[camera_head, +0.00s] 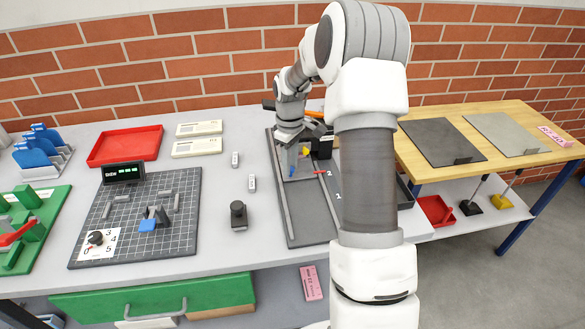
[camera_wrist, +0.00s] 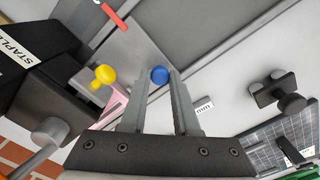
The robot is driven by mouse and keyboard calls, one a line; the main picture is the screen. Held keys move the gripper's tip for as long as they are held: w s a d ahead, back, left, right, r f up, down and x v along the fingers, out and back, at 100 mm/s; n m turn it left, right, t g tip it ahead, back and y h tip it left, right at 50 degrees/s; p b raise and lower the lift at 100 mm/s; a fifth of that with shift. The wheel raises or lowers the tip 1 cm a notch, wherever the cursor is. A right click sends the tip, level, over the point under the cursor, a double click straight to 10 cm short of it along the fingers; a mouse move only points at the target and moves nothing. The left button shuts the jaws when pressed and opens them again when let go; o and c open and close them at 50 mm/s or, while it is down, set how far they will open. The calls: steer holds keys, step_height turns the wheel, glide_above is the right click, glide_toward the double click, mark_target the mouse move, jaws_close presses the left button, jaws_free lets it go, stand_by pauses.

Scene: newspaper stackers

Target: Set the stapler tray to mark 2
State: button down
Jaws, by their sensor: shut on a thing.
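The stapler tray looks like a light grey plate (camera_head: 299,162) between the rails of a dark grey board (camera_head: 306,228); it also shows in the wrist view (camera_wrist: 125,48). It carries a yellow knob (camera_wrist: 104,75) and a blue knob (camera_wrist: 160,74). My gripper (camera_wrist: 162,78) is shut on the blue knob, its fingertips on either side of it. In the head view my gripper (camera_head: 292,168) is over the tray's front part. A red strip (camera_head: 321,172) lies by the tray, and a white "2" (camera_head: 338,195) is on the board, partly beside my arm, which hides the board's right side.
A black stapler unit (camera_wrist: 28,50) stands beside the tray at the back. Left of the board are a small black post (camera_head: 239,214), a gridded plate (camera_head: 140,235) with a dial and a red tray (camera_head: 126,146). A wooden table (camera_head: 500,130) stands at right.

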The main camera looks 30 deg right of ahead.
steer(key=shift+w+r, duration=0.15)
steer(key=shift+w, duration=0.1)
steer(key=c, duration=0.7)
jaws_free()
steer(key=shift+o, duration=0.2)
step_height(320, 180, up, 17)
steer(key=p, duration=0.1)
steer(key=shift+r, duration=0.1)
